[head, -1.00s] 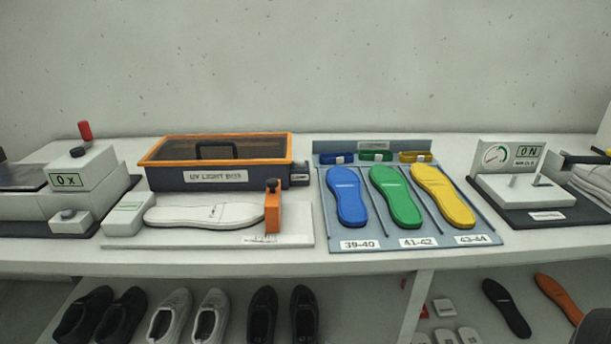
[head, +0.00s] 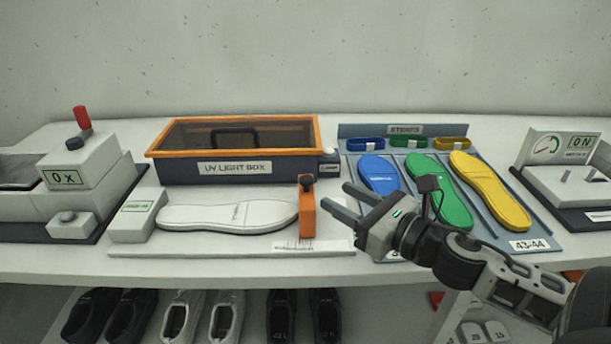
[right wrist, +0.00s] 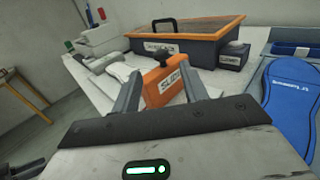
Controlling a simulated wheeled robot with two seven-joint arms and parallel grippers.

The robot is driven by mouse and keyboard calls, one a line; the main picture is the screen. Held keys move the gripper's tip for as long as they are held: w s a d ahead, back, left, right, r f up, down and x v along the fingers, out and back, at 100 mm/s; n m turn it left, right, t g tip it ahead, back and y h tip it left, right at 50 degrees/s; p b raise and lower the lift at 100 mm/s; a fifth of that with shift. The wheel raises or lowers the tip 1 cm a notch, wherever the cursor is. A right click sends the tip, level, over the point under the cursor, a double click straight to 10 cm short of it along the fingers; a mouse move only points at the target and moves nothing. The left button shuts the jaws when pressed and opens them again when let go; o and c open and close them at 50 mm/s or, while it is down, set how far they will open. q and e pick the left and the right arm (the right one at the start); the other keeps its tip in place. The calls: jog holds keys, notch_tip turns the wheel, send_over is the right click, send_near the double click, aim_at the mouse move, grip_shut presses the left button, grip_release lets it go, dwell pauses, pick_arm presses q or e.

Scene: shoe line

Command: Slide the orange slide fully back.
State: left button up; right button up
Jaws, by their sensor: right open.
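The orange slide (head: 306,207) stands upright at the right end of the white measuring base (head: 335,246), with a dark knob on top. Its left side is at or very near the toe of a white sole (head: 228,216) lying on the base. My right gripper (head: 334,199) is open, just right of the slide, its fingers pointing left toward it. In the right wrist view the slide (right wrist: 164,82) shows ahead between the two open fingers (right wrist: 160,92), apparently not gripped.
The orange-rimmed UV light box (head: 238,168) stands behind the base. A blue-grey tray (head: 402,129) with blue, green and yellow soles lies to the right, partly behind my right arm. A grey block (head: 138,215) sits at the base's left end.

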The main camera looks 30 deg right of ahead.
aim_at(311, 181)
jog(key=x, duration=0.7)
jog(key=shift+w+r+p, duration=0.1)
jog(key=shift+w+p, duration=0.2)
jog(key=shift+p, duration=0.1)
jog(key=shift+x, duration=0.85)
